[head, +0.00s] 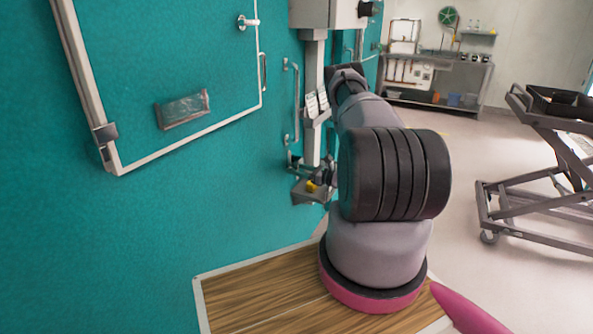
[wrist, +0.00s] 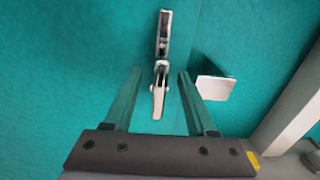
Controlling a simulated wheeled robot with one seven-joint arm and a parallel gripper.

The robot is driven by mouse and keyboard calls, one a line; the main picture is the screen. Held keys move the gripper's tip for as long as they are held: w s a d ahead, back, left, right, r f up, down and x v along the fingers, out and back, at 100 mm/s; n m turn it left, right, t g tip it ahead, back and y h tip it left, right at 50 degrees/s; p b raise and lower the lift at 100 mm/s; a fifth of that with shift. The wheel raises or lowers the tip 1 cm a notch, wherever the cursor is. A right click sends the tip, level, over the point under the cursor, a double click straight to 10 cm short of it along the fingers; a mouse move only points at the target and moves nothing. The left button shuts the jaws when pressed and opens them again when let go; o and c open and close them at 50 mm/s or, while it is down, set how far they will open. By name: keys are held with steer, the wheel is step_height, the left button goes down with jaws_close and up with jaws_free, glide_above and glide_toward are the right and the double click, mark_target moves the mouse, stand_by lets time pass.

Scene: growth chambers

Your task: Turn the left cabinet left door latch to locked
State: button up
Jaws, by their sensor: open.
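In the wrist view, my gripper (wrist: 159,74) is open. Its two fingers are apart, one on each side of a silver latch lever (wrist: 158,90). The lever runs down in the picture from a narrow metal mount (wrist: 163,35) on the teal surface. I see a gap between the lever and each finger; whether the fingertips touch the surface I cannot tell. In the head view, the teal cabinet door (head: 190,60) with its pale frame fills the left side. A silver latch (head: 248,22) sits near its right edge. My gripper is not clearly visible there behind my arm.
A pale metal block (wrist: 214,86) stands right of my right finger. A grey post (wrist: 290,110) slants at the right of the wrist view. In the head view, a handle (head: 296,100) is left of my arm. A cart (head: 555,180) stands right, with open floor between.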

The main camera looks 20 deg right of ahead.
jaws_close()
stand_by(1.4)
